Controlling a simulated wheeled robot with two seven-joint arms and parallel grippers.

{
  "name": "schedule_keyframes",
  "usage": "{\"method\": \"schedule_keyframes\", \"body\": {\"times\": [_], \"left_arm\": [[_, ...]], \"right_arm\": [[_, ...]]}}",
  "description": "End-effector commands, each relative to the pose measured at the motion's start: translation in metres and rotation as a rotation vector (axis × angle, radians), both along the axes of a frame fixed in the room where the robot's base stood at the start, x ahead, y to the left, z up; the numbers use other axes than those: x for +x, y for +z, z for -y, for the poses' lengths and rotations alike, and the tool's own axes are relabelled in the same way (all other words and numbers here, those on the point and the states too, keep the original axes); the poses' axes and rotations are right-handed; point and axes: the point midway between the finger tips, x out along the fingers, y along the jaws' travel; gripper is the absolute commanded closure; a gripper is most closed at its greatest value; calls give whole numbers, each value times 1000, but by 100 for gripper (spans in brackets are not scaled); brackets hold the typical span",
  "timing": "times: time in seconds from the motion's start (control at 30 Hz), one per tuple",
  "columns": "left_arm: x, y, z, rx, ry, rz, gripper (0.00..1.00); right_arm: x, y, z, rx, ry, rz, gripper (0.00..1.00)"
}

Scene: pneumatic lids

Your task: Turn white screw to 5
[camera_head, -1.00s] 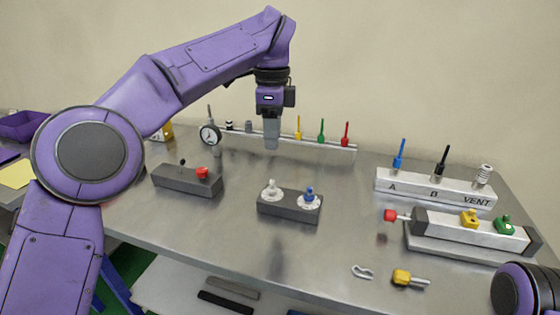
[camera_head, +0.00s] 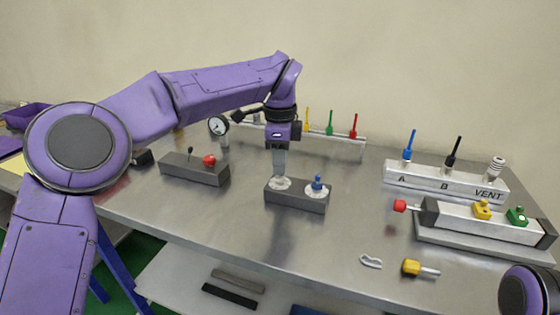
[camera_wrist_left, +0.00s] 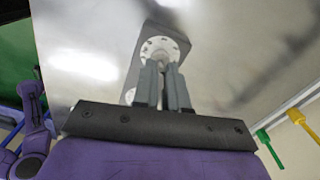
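The white screw stands on a white dial (camera_head: 278,184) at the left end of a dark grey block (camera_head: 296,202). The blue screw (camera_head: 317,184) is on its own dial at the other end. My left gripper (camera_head: 280,177) points straight down over the white screw, tips at dial height, and hides most of it. In the left wrist view the two fingers (camera_wrist_left: 162,72) are a narrow gap apart in front of the marked dial (camera_wrist_left: 163,48). I cannot tell whether they touch the screw. The dial's numbers are too small to read. My right gripper is out of view.
A block with a red knob (camera_head: 209,160) stands to the left. A gauge (camera_head: 218,126) and a rail with coloured pins (camera_head: 330,122) are behind. The A/B/VENT manifold (camera_head: 446,180) and a cylinder assembly (camera_head: 480,222) are right. A clip (camera_head: 371,262) and yellow fitting (camera_head: 412,267) lie in front.

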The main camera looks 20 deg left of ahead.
Motion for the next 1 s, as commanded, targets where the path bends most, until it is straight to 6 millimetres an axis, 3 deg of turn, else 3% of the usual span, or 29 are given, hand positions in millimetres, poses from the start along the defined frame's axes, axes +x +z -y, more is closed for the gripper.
{"method": "schedule_keyframes", "body": {"times": [0.47,1.0], "left_arm": [[1,2,-1,-1,-56,2,100],[1,4,-1,-1,-498,4,100]], "right_arm": [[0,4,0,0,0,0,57],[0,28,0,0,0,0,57]]}}
